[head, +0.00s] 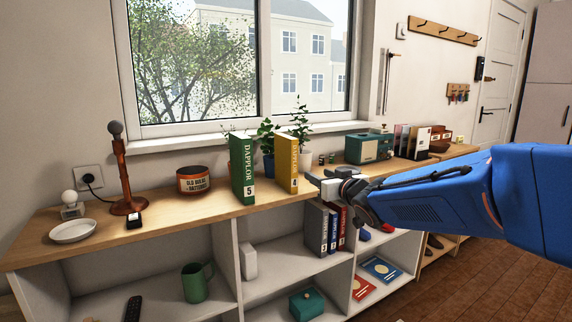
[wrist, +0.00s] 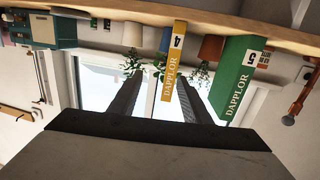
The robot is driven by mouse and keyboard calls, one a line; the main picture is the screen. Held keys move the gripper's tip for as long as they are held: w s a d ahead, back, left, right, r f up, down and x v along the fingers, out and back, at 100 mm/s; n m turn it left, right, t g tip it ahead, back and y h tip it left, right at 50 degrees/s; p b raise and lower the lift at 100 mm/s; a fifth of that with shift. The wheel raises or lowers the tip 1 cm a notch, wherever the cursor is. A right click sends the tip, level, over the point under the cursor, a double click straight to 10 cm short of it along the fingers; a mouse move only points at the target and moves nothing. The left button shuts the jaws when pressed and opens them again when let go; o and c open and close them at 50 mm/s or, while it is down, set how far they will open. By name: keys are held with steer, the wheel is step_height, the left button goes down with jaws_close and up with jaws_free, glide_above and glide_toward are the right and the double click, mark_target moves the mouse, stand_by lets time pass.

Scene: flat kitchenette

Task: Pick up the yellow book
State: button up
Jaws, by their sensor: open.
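The yellow book (head: 287,164), marked 4, stands upright on the wooden shelf top, right of the green book (head: 242,168), marked 5. A gap separates the two books. My gripper (head: 318,182) is open and empty, just right of the yellow book in the head view. In the upside-down wrist view, the yellow book (wrist: 173,62) shows spine-on beyond and between my two fingers (wrist: 160,92). The green book (wrist: 238,80) shows to its right there. I see no contact between the fingers and the yellow book.
Potted plants (head: 301,135) stand behind the yellow book, close to the window. A tin (head: 194,181) and a lamp stand (head: 125,175) are to the left. A teal radio (head: 368,147) is to the right. More books (head: 324,228) stand in the compartment below.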

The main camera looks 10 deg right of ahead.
mark_target(296, 162)
steer(key=shift+n+y, duration=0.4)
steer(key=shift+y, duration=0.5)
steer(key=x, duration=0.4)
steer(key=r+x, duration=0.1)
steer(key=x, duration=0.4)
steer(key=a+x, duration=0.1)
steer(key=x, duration=0.4)
steer(key=shift+a+r, duration=0.15)
steer(key=shift+r, duration=0.15)
steer(key=shift+a+x, duration=0.15)
steer(key=shift+x, duration=1.2)
steer(key=shift+a+x, duration=0.15)
steer(key=shift+x, duration=1.2)
steer(key=shift+s+r, duration=0.15)
jaws_close()
